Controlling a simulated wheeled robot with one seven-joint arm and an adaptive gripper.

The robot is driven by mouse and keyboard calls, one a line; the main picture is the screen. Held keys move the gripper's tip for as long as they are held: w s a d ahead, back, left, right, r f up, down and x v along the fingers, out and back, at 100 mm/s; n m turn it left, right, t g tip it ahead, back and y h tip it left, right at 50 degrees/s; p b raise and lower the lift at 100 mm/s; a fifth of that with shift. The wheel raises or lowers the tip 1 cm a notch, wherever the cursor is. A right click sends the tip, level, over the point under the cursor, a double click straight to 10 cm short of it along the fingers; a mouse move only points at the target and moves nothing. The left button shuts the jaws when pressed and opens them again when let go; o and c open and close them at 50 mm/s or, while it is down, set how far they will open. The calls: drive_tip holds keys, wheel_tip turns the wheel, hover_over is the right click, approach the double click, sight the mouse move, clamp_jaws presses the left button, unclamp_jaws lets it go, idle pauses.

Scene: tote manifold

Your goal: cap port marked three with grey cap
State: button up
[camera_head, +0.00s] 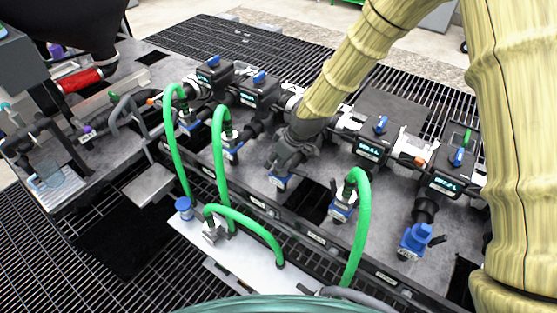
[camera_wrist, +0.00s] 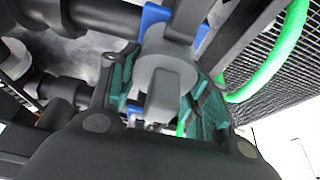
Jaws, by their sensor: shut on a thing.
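My gripper (camera_head: 288,158) is down at the middle port of the manifold in the head view, between ports with green hoses. In the wrist view its teal-padded fingers (camera_wrist: 160,100) are shut on the grey cap (camera_wrist: 165,72). A blue collar (camera_wrist: 152,18) lies right behind the cap there; a blue port end (camera_head: 280,181) shows just below my gripper in the head view. My gripper hides the cap in the head view. I cannot tell whether the cap is seated on the port or only in front of it. The port's number is not legible.
Green hoses (camera_head: 222,165) and (camera_head: 357,225) stand on both sides of my gripper. A blue cap-like piece (camera_head: 415,240) is on the rightmost port. A white tray (camera_head: 245,262) in front carries a blue piece (camera_head: 184,208) and a grey fitting (camera_head: 213,231). Black valve blocks (camera_head: 370,150) stand behind.

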drive_tip(key=o, duration=1.2)
drive_tip(key=shift+c, duration=0.2)
drive_tip(key=v, duration=1.2)
drive_tip(key=shift+c, duration=0.2)
